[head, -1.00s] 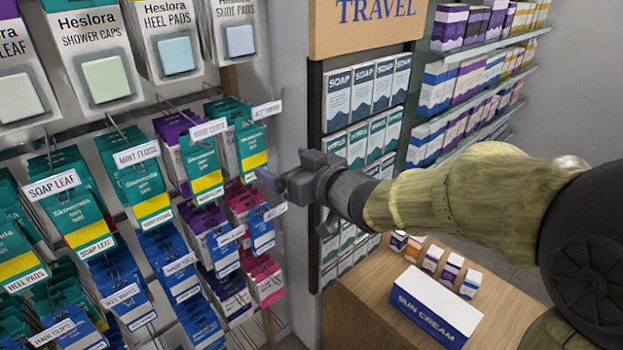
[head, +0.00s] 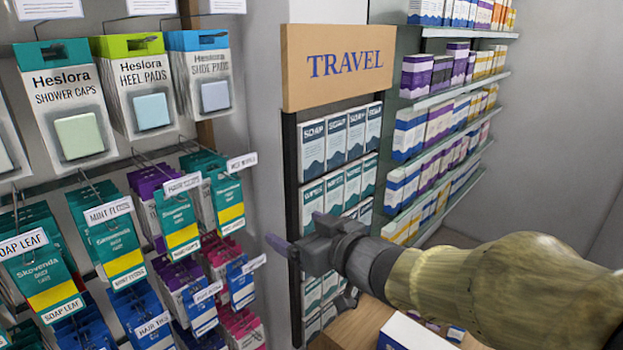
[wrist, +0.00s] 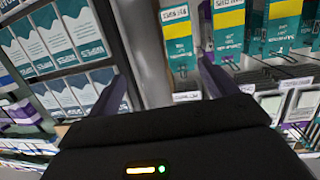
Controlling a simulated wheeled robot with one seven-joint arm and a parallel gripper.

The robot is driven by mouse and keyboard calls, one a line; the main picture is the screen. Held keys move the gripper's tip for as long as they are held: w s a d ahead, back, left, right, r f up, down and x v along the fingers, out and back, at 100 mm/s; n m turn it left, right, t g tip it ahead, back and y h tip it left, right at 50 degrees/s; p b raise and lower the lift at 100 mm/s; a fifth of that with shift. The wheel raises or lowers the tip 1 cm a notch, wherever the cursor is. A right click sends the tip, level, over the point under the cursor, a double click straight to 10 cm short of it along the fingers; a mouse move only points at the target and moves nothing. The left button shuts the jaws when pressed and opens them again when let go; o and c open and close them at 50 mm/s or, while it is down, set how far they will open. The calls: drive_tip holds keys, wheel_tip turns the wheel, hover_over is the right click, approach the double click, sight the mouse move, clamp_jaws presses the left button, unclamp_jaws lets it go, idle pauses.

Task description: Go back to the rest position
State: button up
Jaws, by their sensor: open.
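My gripper (head: 283,245) is open and empty in the head view. It points left, in front of the grey wall edge between the hanging packets and the soap rack. My arm reaches in from the right edge. In the wrist view, the two purple-grey fingers of my gripper (wrist: 165,85) stand apart with nothing between them. Grey wall shows in the gap between the fingers.
Hanging packets (head: 105,235) fill pegs on the left. A soap rack (head: 338,145) stands under the TRAVEL sign (head: 345,62). Shelves of small boxes (head: 440,130) are behind. A wooden counter (head: 355,320) with a white box (head: 410,333) is below my arm.

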drive_tip(key=d+f+m+g+h, duration=0.1)
drive_tip(key=d+f+m+h, duration=0.65)
drive_tip(key=d+f, duration=0.6)
drive_tip(key=s+d+f+g+h, duration=0.1)
drive_tip(key=s+d+f+g, duration=0.2)
drive_tip(key=s+f+g, duration=0.1)
drive_tip(key=s+d+f+m+g+h+b, duration=0.1)
drive_tip(key=s+d+f+g+h, duration=0.1)
drive_tip(key=s+f, duration=0.4)
drive_tip(key=shift+s+d+f+g, duration=0.2)
drive_tip(key=shift+s+d+g, duration=0.7)
drive_tip(key=shift+s, duration=0.05)
drive_tip(key=shift+w+h, duration=0.1)
drive_tip(key=shift+h, duration=0.15)
drive_tip(key=shift+c, duration=0.3)
